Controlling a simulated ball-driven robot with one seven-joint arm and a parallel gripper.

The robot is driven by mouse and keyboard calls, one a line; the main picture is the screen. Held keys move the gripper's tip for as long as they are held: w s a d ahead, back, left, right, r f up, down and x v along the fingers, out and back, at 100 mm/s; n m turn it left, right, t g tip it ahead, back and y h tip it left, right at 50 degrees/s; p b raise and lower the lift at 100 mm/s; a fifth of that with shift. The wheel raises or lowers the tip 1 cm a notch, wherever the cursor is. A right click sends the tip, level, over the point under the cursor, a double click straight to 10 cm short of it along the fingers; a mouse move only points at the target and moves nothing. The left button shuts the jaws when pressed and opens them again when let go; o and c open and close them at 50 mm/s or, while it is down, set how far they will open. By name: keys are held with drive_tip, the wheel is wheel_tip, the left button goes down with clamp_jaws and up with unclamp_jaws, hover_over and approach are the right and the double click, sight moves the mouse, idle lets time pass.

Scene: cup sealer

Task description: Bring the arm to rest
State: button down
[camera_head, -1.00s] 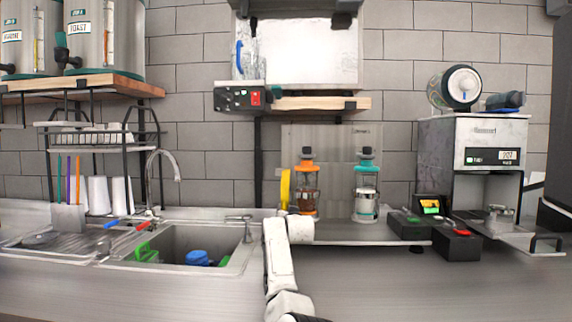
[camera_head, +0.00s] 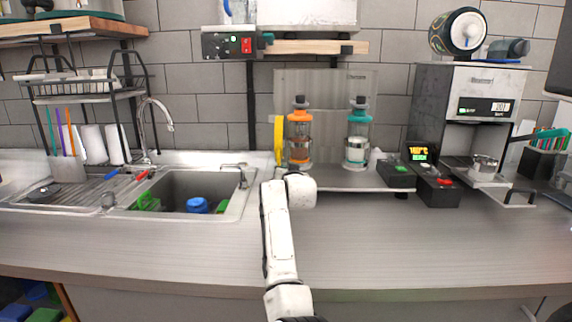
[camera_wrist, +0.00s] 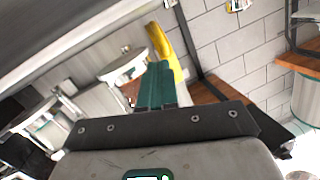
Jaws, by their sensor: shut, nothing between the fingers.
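In the head view the gripper itself is hidden behind the arm's end. In the wrist view a yellow object (camera_wrist: 175,48) lies just beyond the fingertips; I cannot tell how far away it is.
An orange-topped bottle (camera_head: 299,130) and a teal-topped bottle (camera_head: 357,135) stand on a low platform. The sink (camera_head: 185,190) is to the left. Small black devices (camera_head: 437,190) and a sealing machine (camera_head: 471,110) stand to the right. The front counter (camera_head: 420,245) is clear.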

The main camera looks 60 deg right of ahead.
drive_tip(key=shift+s+a, duration=0.3)
drive_tip(key=shift+a, duration=0.05)
